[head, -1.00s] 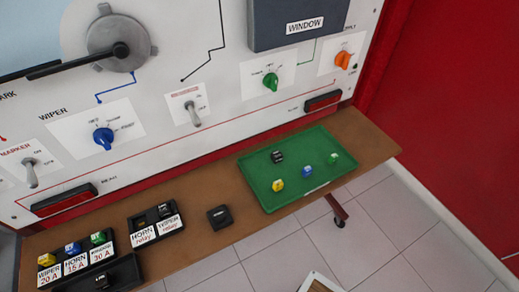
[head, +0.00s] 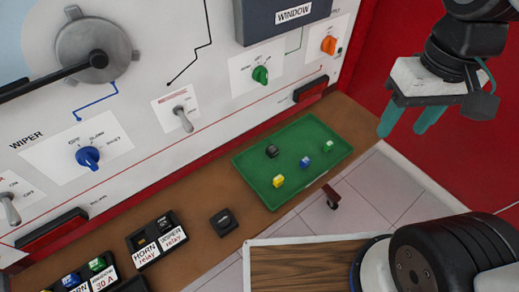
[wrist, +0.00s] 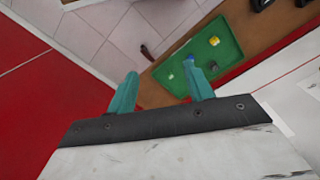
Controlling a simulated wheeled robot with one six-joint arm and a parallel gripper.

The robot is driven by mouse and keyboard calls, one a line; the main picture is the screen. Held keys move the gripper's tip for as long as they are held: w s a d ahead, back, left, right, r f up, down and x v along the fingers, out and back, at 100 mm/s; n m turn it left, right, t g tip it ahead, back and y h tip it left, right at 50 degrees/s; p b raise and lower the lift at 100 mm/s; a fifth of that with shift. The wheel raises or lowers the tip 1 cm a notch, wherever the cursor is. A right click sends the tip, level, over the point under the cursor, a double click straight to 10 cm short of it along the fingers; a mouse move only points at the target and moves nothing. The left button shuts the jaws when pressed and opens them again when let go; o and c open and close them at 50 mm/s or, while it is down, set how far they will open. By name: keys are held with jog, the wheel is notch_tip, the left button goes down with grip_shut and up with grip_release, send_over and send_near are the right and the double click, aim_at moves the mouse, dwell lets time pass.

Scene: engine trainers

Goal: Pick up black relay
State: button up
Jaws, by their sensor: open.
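A small black relay (head: 272,151) lies in the green tray (head: 320,128) in the head view, at the tray's back left. A black block (head: 223,221) sits on the brown shelf left of the tray, and another black relay (head: 164,222) sits in the holder labelled horn and wiper relay. I cannot tell which one the task means. My gripper (head: 410,120) is open and empty, with teal fingers, in the air to the right of the tray. In the wrist view, my gripper (wrist: 160,70) points toward the tray (wrist: 205,55), and a finger covers part of it.
Yellow (head: 278,181), blue (head: 305,161) and green (head: 328,146) fuses lie apart in the tray. The white panel (head: 120,150) with knobs and switches rises behind the shelf (head: 190,245). A red wall (head: 440,170) stands at the right. A wood-topped surface (head: 300,268) is at the front.

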jog(key=w+a+f+m+g, duration=0.2)
jog(key=w+a+f, duration=0.7)
jog(key=a+f, duration=0.15)
jog(key=m+t, duration=0.1)
jog(key=m, duration=0.8)
send_over(272, 148)
jog(key=s, duration=0.1)
notch_tip(272, 148, down, 11)
jog(key=shift+s+d+r, duration=0.1)
jog(key=shift+s, duration=0.05)
jog(key=shift+w+a+m+t, duration=0.2)
jog(key=shift+w+m+t, duration=0.1)
jog(key=shift+w+t, duration=0.1)
jog(key=f, duration=0.7)
jog(key=shift+w+d+f, duration=0.15)
jog(key=shift+w+f, duration=0.05)
jog(key=shift+f, duration=0.2)
jog(key=c, duration=1.1)
